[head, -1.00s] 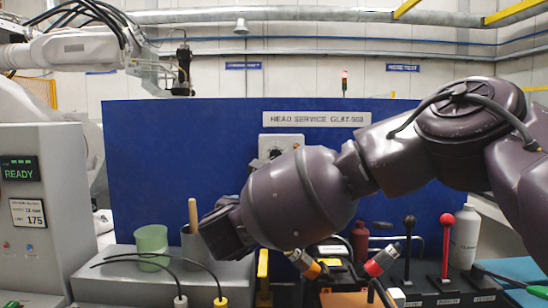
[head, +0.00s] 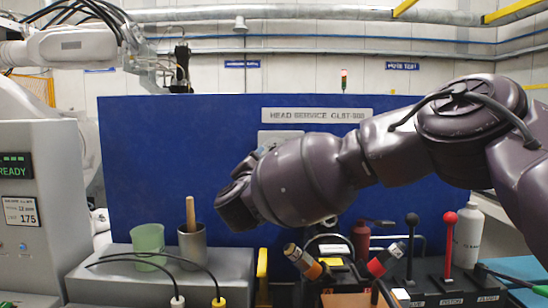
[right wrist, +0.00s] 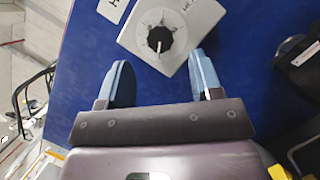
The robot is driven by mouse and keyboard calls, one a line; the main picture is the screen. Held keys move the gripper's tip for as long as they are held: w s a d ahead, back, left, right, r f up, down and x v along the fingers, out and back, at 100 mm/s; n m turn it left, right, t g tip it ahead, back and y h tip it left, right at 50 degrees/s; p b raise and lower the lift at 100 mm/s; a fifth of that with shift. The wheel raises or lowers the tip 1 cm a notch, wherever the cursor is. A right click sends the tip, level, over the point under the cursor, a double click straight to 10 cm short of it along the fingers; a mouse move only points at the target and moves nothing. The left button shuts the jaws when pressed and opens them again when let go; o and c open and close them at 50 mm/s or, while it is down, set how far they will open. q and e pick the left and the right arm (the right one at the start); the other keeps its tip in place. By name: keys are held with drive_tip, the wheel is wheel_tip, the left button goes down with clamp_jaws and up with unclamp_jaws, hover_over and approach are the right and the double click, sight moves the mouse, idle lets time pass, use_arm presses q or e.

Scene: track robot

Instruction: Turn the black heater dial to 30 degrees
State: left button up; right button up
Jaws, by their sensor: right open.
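The black heater dial (right wrist: 160,38) sits on a light grey square plate (right wrist: 190,22) on the blue panel. In the right wrist view a white pointer line on the dial runs toward the bottom of the picture, and small marks ring the dial. My right gripper (right wrist: 161,63) is open, its two blue fingers spread below the dial and apart from it, nothing between them. In the head view my purple right arm hides the dial; only the top of its plate (head: 281,136) shows. My left gripper is not in view.
The blue panel (head: 160,190) stands behind a bench. On the bench are a green cup (head: 148,238), a metal cup (head: 192,250) with a wooden handle, levers with black and red knobs (head: 450,218), and cables. A white bottle (head: 469,238) stands at right.

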drive_tip(key=b+x, duration=0.1)
drive_tip(key=x, duration=0.4)
drive_tip(key=shift+w+r, duration=0.1)
drive_tip(key=shift+w, duration=0.15)
drive_tip(key=c, duration=0.9)
